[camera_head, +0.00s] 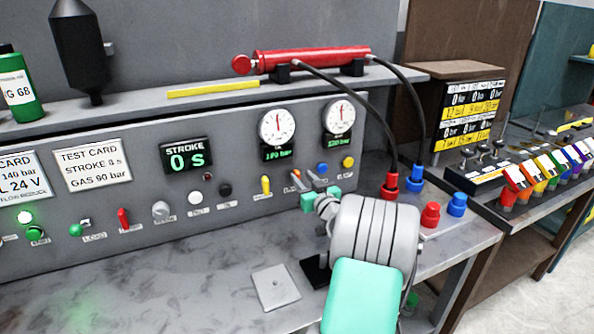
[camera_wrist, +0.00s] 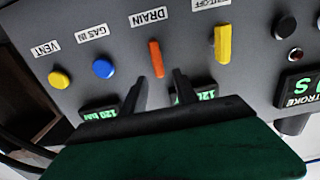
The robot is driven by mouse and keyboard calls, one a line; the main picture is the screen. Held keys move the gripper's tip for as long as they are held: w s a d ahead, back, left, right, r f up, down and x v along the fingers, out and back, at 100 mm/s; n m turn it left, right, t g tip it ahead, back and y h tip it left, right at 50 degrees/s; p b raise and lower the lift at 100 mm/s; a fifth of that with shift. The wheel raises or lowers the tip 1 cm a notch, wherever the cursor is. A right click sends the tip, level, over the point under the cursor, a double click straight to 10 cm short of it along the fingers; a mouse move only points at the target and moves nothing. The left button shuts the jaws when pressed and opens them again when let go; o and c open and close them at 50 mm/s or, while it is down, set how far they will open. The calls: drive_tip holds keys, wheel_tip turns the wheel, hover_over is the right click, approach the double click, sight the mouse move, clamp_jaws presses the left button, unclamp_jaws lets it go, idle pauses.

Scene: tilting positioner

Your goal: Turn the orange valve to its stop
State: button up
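The orange valve (camera_wrist: 155,58) is a slim bar handle beside the DRAIN label on the grey panel. In the wrist view it stands nearly upright, slightly tilted, between a blue knob and a yellow valve. In the head view only a small part of the orange valve (camera_head: 295,175) shows behind my fingers. My gripper (camera_wrist: 160,76) is open, its two dark fingers apart, one on each side of the orange handle's near end. No contact with the handle is visible. My gripper (camera_head: 308,177) is close to the panel in the head view.
The yellow valve (camera_wrist: 223,43) and the blue knob (camera_wrist: 104,68) flank the orange one closely. A yellow knob (camera_wrist: 59,79) is beside VENT. Two round gauges (camera_head: 277,126) sit above. A red cylinder (camera_head: 310,58) with black hoses lies on the shelf above.

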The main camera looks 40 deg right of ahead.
sight(299, 174)
drive_tip(key=p+x, duration=0.1)
drive_tip(key=x, duration=0.3)
drive_tip(key=shift+w+d, duration=0.1)
drive_tip(key=shift+w, duration=0.3)
drive_tip(key=shift+c, duration=0.3)
clamp_jaws()
